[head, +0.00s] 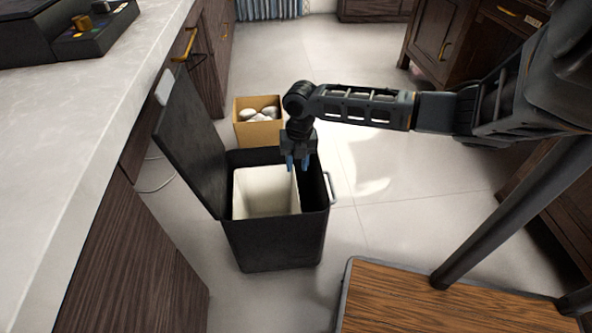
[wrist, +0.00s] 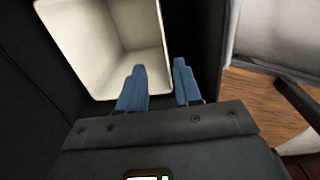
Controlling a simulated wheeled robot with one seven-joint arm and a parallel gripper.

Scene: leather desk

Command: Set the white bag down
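I see no separate white bag that I can make out. A white, open-topped liner (head: 265,196) stands inside a black bin (head: 275,243) on the floor, and its inside looks empty. The liner also shows in the wrist view (wrist: 100,50). My gripper (head: 298,165) is over the right part of the bin, pointing down, its two blue fingers apart. In the wrist view the fingers (wrist: 158,68) appear on either side of the liner's right edge. I see nothing held between them; whether they touch the edge is unclear.
The bin's black lid (head: 188,140) stands open on the left, next to the pale counter (head: 90,140). A cardboard box (head: 258,133) with several white rounded things stands behind the bin. A wooden-topped surface (head: 440,300) is at front right. Floor right of the bin is clear.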

